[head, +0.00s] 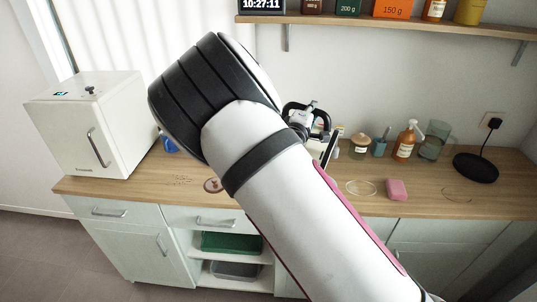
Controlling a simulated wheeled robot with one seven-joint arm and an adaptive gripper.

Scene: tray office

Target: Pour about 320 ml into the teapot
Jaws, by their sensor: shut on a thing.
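My gripper (305,118) shows only in part above the counter, behind my own arm. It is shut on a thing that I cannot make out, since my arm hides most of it. A dark, slanted edge shows just below the gripper. No teapot can be made out, and my arm covers the middle of the counter. A round black base (476,167) with a cord to the wall socket lies at the right of the counter, with nothing on it.
The wooden counter (425,205) holds a lidded jar (359,146), a blue-grey cup (379,147), an orange bottle (405,142), a glass container (434,141) and a pink block (397,190). A white cabinet (92,125) stands at left. A shelf (400,22) hangs above.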

